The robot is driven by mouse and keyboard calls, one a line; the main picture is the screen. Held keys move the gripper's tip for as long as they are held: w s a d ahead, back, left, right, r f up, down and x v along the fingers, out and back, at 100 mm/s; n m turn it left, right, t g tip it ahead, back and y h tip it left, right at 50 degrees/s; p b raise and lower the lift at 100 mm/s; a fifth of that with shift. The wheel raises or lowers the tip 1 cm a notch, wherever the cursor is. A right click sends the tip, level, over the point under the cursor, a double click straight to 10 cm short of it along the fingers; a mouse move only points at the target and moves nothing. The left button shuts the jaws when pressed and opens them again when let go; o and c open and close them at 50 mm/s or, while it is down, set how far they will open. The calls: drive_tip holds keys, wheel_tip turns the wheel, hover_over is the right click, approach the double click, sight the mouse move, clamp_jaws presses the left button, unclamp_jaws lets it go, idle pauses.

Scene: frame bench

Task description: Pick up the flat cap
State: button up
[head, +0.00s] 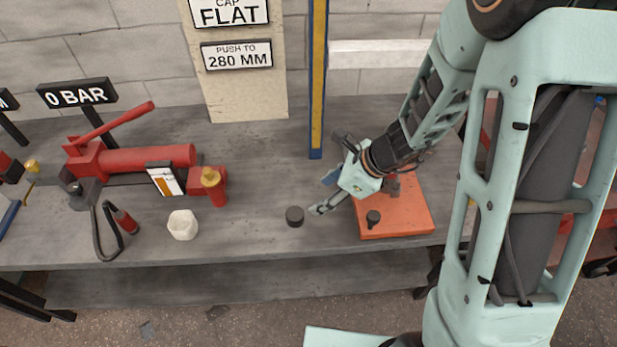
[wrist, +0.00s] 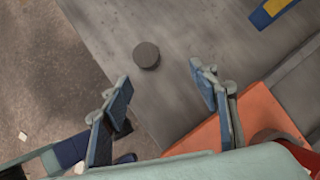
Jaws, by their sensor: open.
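The flat cap looks to be a short dark grey round disc (head: 295,216) standing alone on the grey bench top (head: 265,180). In the wrist view the disc (wrist: 146,55) lies ahead of the fingertips, between their lines and nearer the left one. My gripper (head: 322,205) is just right of the disc in the head view, low over the bench and apart from it. In the wrist view my gripper (wrist: 160,80) has its fingers wide apart with nothing between them. Part of my gripper is hidden by its own body in the head view.
An orange plate (head: 405,215) with dark fittings lies right of the disc, under my wrist. A white nut-like piece (head: 183,225) and a red hydraulic pump (head: 150,160) stand left. A blue-and-yellow upright (head: 317,90) rises behind. The bench's front edge is close to the disc.

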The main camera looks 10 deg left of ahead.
sight(295, 213)
drive_tip(key=shift+g, duration=0.3)
drive_tip(key=a+f, duration=0.1)
drive_tip(key=s+a+f+b, duration=0.1)
drive_tip(key=f, duration=0.1)
drive_tip(key=a+f, duration=0.1)
drive_tip(key=f, duration=0.1)
drive_tip(key=shift+s+a, duration=0.2)
drive_tip(key=shift+a, duration=0.05)
drive_tip(key=shift+a+r+b+x, duration=0.15)
drive_tip(key=shift+b+x, duration=0.25)
drive_tip(key=shift+x, duration=1.15)
drive_tip(key=shift+a+r+b+x, duration=0.15)
drive_tip(key=shift+b+x, duration=0.25)
drive_tip(key=shift+x, duration=1.2)
drive_tip(key=shift+w, duration=0.15)
drive_tip(key=c, duration=1.4)
drive_tip(key=shift+o, duration=0.2)
drive_tip(key=shift+r, duration=0.1)
